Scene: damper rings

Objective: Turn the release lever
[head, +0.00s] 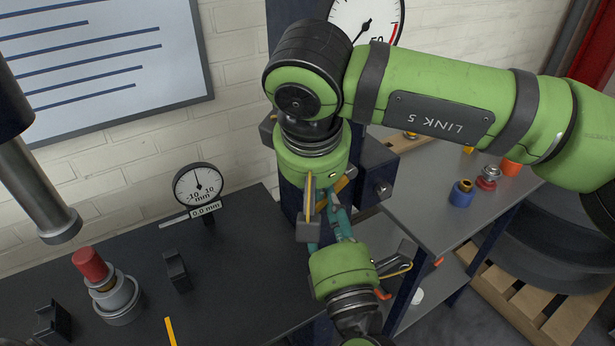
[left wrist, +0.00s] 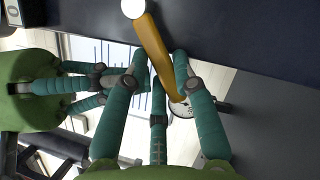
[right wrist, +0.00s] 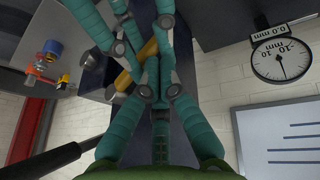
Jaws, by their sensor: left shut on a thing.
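The release lever is a yellow bar. In the left wrist view the lever (left wrist: 155,50) has a pale round end at the top, and its other end lies at my left fingertips. My left gripper (left wrist: 168,80) is shut on it. In the head view my left gripper (head: 335,232) reaches up from the bottom. My right gripper (head: 320,200) points down just above it, and their teal fingers overlap. The right wrist view shows yellow bar (right wrist: 134,74) beyond my right fingers (right wrist: 155,75). Whether these fingers touch it is unclear.
A dark post (head: 290,195) stands behind the grippers. A dial gauge (head: 198,185) reading 0.0 mm and a red-topped ringed part (head: 90,265) stand on the dark bench at left. A grey side table (head: 440,215) at right holds small coloured parts.

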